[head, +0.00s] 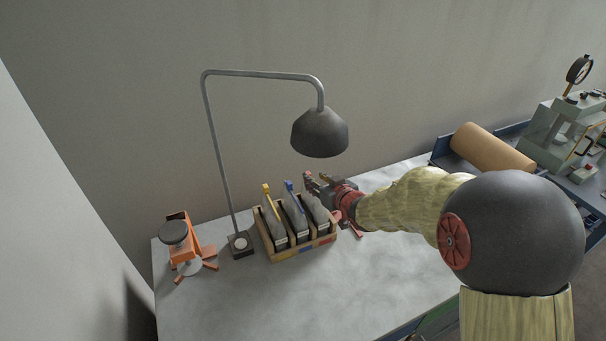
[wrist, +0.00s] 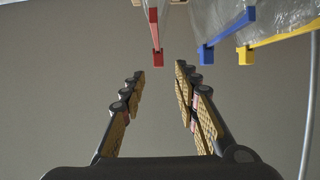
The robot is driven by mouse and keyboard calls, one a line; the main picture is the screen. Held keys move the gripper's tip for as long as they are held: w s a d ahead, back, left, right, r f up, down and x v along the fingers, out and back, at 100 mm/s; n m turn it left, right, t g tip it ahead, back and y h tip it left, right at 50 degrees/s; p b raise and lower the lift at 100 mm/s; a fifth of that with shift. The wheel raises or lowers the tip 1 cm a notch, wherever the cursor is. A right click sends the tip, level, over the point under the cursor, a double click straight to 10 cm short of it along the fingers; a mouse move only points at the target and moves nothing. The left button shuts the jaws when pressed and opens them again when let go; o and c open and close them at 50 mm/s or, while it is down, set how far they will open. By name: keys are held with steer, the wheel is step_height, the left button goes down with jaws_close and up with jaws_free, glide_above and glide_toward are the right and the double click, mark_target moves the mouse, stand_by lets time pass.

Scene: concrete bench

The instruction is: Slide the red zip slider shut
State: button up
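The red zip slider (wrist: 156,57) sits at the near end of a red strip (wrist: 153,28) on a clear bag at the top of the wrist view. My gripper (wrist: 159,76) is open, with its two fingers apart and nothing between the pads. In the picture, the slider lies just above the fingertips, roughly between them; no contact shows. In the head view, my gripper (head: 318,180) is at the right-hand bag (head: 314,209) in the wooden rack, near its top. My gripper and arm partly hide that bag.
Bags with a blue strip (head: 289,186) and a yellow strip (head: 267,188) stand to the left in the wooden rack (head: 290,252). A lamp (head: 320,132) hangs above. An orange stand (head: 206,250) is at left. The front of the bench is clear.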

steer(key=b+x, duration=0.1)
steer(key=x, duration=0.4)
steer(key=shift+w+f, duration=0.2)
steer(key=shift+w, duration=0.15)
steer(key=shift+c, duration=1.3)
jaws_close()
